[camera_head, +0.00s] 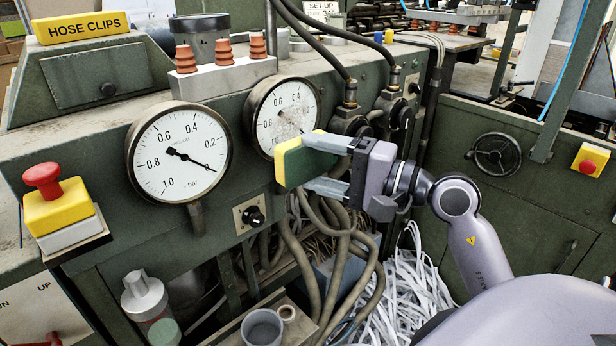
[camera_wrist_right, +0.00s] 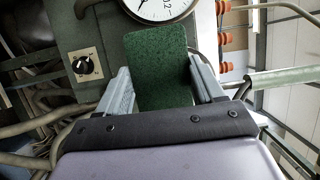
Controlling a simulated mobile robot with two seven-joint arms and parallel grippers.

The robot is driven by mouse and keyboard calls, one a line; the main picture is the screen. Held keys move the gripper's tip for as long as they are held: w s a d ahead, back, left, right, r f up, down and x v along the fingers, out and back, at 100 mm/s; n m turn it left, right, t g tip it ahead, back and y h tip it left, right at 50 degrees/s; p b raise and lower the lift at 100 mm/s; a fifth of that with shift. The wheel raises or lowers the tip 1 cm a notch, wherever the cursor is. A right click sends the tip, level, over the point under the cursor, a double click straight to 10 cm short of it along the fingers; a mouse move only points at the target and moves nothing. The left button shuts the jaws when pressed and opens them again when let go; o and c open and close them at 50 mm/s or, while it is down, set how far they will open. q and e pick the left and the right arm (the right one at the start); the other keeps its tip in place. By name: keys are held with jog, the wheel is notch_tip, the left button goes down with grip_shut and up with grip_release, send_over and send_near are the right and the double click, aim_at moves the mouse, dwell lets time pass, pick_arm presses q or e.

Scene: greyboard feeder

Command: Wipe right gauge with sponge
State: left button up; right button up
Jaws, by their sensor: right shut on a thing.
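The right gauge (camera_head: 283,112) is a round white dial on the green machine front. Grey smudges mark its face, and its lower right part is hidden by the sponge and my gripper. My right gripper (camera_head: 318,166) is shut on the sponge (camera_head: 292,164), which is yellow with a dark green side. The sponge overlaps the gauge's lower edge in the head view; I cannot tell whether they touch. In the right wrist view the sponge (camera_wrist_right: 160,68) stands between the fingers, with part of a white dial (camera_wrist_right: 160,8) beyond it. My left gripper is not in view.
A second, clean gauge (camera_head: 180,155) sits to the left. A black knob (camera_head: 253,215) is below the gauges. Hoses (camera_head: 335,230) hang under the gripper. A red emergency button (camera_head: 43,178) is at the left, and a grey cup (camera_head: 263,328) stands at the bottom.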

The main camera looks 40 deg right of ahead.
jog(key=shift+w+r, duration=0.15)
jog(key=shift+w, duration=0.05)
jog(key=shift+w+r+p, duration=0.15)
jog(key=shift+w+p, duration=0.25)
jog(key=shift+w, duration=0.15)
jog(key=w+p, duration=0.1)
jog(key=w, duration=0.3)
jog(key=shift+a, duration=0.15)
jog(key=shift+w, duration=0.35)
jog(key=shift+w+a, duration=0.15)
jog(key=shift+w, duration=0.85)
